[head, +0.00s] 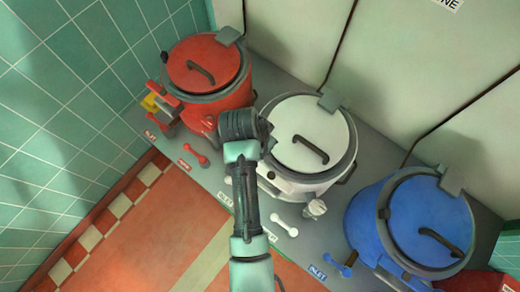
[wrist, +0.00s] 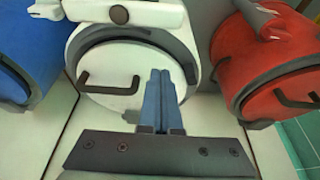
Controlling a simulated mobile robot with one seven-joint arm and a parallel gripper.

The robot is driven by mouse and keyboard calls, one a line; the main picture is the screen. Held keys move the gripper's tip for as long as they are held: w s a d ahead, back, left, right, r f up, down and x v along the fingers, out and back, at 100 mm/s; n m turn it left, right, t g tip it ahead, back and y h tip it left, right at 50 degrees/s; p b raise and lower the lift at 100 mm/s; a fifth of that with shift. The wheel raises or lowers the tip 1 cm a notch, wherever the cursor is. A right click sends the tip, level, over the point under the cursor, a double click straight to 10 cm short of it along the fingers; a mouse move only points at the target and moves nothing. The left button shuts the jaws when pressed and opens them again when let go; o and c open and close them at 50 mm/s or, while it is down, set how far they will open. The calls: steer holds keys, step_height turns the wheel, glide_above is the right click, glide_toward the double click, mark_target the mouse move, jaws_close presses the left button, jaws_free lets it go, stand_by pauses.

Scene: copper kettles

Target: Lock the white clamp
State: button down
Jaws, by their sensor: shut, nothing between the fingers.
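The white kettle (head: 310,125) stands in the middle of the row, its round lid down with a dark handle on top. In the wrist view, a white bar with a dark round pivot (wrist: 118,14) crosses the top edge at the kettle's rim; it looks like the white clamp, and part is cut off. I cannot tell whether it is locked. In the head view my arm hides part of the kettle's left side. My gripper (wrist: 160,80) is shut and empty, its fingers together in front of the white lid (wrist: 115,75). It also shows at the lid's left edge in the head view (head: 262,130).
A red kettle (head: 208,62) stands left and a blue kettle (head: 430,220) right. A white valve handle (head: 285,222) and a red one (head: 195,155) are on the grey ledge. A teal tiled wall (head: 70,80) bounds the left; the floor in front is clear.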

mark_target(270, 176)
steer(key=x, duration=0.4)
steer(key=shift+w+f, duration=0.15)
steer(key=shift+f, duration=0.1)
steer(key=shift+f+p, duration=0.3)
steer(key=shift+p, duration=0.05)
steer(key=shift+s+a+r+p, duration=0.1)
steer(key=shift+s+a+p, duration=0.25)
steer(key=shift+s, duration=0.2)
steer(key=shift+s+a+p, duration=0.35)
steer(key=shift+s+a, duration=0.05)
steer(key=shift+s, duration=0.15)
steer(key=shift+s+a, duration=0.35)
steer(key=shift+s, duration=0.1)
